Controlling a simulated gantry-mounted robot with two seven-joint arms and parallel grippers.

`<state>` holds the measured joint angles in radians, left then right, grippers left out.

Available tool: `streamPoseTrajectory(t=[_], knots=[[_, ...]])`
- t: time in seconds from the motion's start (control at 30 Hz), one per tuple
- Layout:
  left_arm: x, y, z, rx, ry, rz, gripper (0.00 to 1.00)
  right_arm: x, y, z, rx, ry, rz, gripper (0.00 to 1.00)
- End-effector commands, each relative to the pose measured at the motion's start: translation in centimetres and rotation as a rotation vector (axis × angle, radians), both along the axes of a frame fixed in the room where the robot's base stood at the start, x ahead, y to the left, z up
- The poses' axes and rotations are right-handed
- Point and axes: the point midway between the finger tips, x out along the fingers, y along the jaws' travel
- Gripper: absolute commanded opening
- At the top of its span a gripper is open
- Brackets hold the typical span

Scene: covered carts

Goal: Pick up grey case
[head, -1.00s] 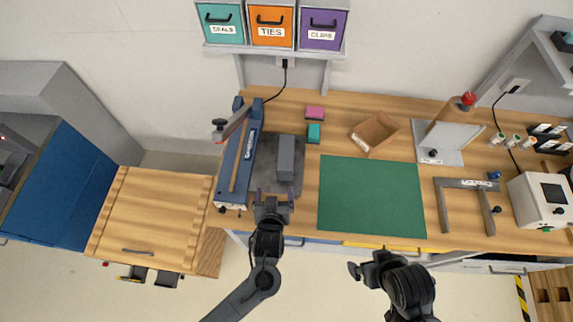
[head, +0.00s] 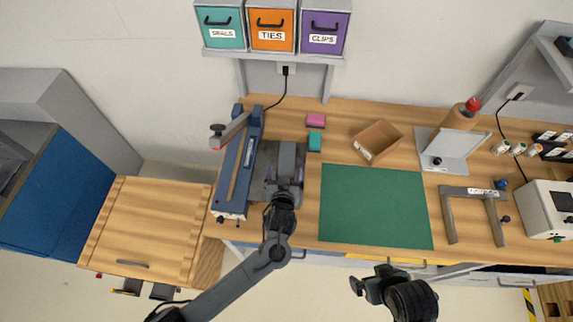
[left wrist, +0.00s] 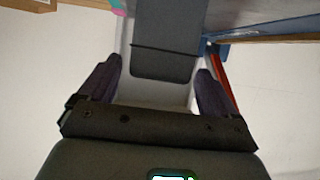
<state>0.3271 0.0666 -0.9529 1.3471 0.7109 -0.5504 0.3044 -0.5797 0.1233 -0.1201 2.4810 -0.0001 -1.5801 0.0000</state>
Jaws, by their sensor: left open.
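The grey case (head: 287,156) is a long narrow box lying on a dark grey pad (head: 259,184) on the workbench, just right of the blue sealer. My left gripper (head: 285,178) is at the near end of the case, with its fingers open to either side. In the left wrist view the case (left wrist: 165,40) lies between the two spread fingers of the gripper (left wrist: 160,85), with a gap on each side and a dark line across it.
The blue sealer (head: 231,190) stands close on the left of the case. Pink (head: 315,120) and teal (head: 315,141) blocks sit to its right at the back. A green mat (head: 375,207) lies clear on the right. An open cardboard box (head: 378,141) stands behind the mat.

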Motion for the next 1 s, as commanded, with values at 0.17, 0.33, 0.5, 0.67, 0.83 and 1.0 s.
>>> streamPoseTrajectory(t=[0.17, 0.33, 0.5, 0.67, 0.83, 1.0], knots=[[2.0, -0.3, -0.5, 0.003, 0.0, 0.0, 0.92, 0.0, 0.0, 0.3, 0.001, 0.001, -0.001, 1.0], [3.4, -0.3, -1.3, 0.001, -0.001, 0.001, 0.92, 0.0, 0.1, 0.2, 0.003, 0.0, -0.002, 1.0], [3.8, -0.4, -1.5, 0.0, 0.001, -0.001, 0.92, 0.0, 0.1, 0.2, 0.005, 0.001, -0.004, 1.0], [3.8, -0.4, -1.5, 0.0, 0.001, -0.001, 0.92, 0.0, 0.1, 0.2, 0.005, 0.002, -0.004, 1.0], [3.7, -0.4, -1.5, 0.0, 0.001, -0.001, 0.69, 0.0, 0.1, 0.2, 0.005, 0.002, -0.004, 1.0], [3.7, -0.4, -1.5, 0.0, 0.001, -0.001, 0.42, 0.0, 0.1, 0.1, 0.005, 0.002, -0.004, 1.0]])
